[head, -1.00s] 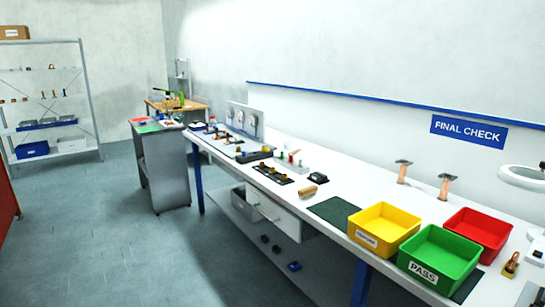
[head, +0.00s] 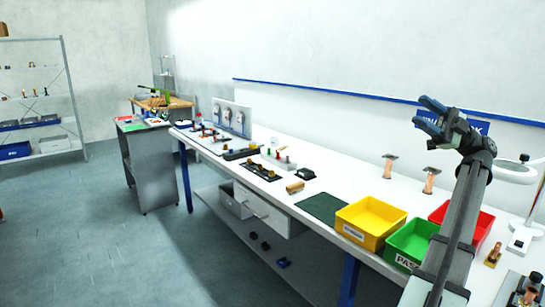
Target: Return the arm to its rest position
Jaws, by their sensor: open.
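My gripper (head: 426,117) is in the head view at the upper right, raised well above the white bench (head: 322,178). Its blue-grey fingers point up and left, apart from each other, with nothing seen between them. My arm rises from the lower right edge of the view.
A yellow bin (head: 369,220) stands left of the green one, beside a dark green mat (head: 322,207). Two copper-coloured posts stand behind the bins. A ring lamp (head: 512,172) is at the far right. A grey cabinet (head: 150,168) stands beyond the bench. Open floor lies left.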

